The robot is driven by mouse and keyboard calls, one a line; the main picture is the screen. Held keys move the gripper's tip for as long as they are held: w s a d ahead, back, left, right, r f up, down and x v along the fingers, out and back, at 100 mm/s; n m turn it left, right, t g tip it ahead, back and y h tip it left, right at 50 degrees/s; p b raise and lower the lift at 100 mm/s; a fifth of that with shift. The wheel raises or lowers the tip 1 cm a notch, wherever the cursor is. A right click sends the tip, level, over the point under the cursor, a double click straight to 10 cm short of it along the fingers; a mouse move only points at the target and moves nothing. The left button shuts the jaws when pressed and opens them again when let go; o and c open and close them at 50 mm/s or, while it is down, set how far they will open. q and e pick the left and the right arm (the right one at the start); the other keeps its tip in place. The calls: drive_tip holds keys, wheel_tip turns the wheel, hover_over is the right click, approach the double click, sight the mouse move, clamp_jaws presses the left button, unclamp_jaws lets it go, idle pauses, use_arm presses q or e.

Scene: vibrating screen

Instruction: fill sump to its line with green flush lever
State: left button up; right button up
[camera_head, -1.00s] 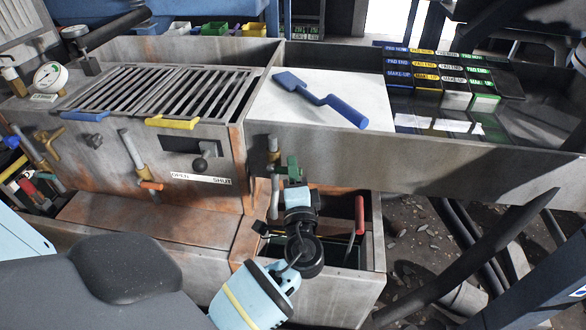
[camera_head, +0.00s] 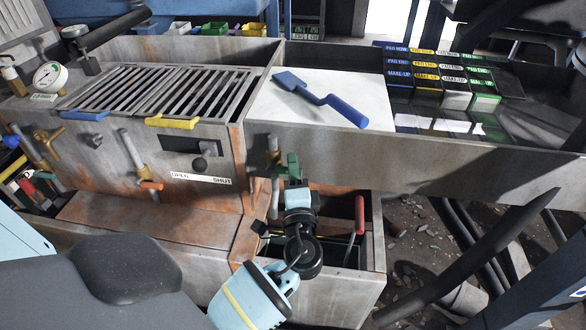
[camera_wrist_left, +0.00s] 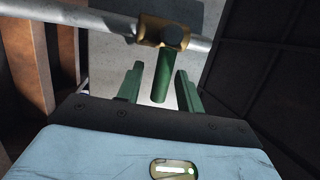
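The green flush lever (camera_wrist_left: 162,76) hangs from a brass valve on a grey pipe in the left wrist view. My left gripper (camera_wrist_left: 160,88) has its two green fingers apart, one on each side of the lever, with narrow gaps showing. In the head view my left gripper (camera_head: 292,168) is at the pipe on the front of the metal trough; lever and fingers overlap there and are hard to separate. The sump (camera_head: 337,290) is the open metal box below. Its inside is dark and partly hidden by my left arm; I cannot make out its line or level. My right gripper is not in view.
A red-handled item (camera_head: 360,214) stands in the sump. Orange (camera_head: 151,185) and brass valves are on pipes to the left, by a black knob (camera_head: 200,164). A blue scoop (camera_head: 322,98) lies on a white board above. Labelled blocks (camera_head: 427,88) stand behind.

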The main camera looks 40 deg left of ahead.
use_arm(q)
drive_tip(key=v, duration=0.7)
drive_tip(key=shift+s+d, duration=0.25)
drive_tip(key=shift+d, duration=0.05)
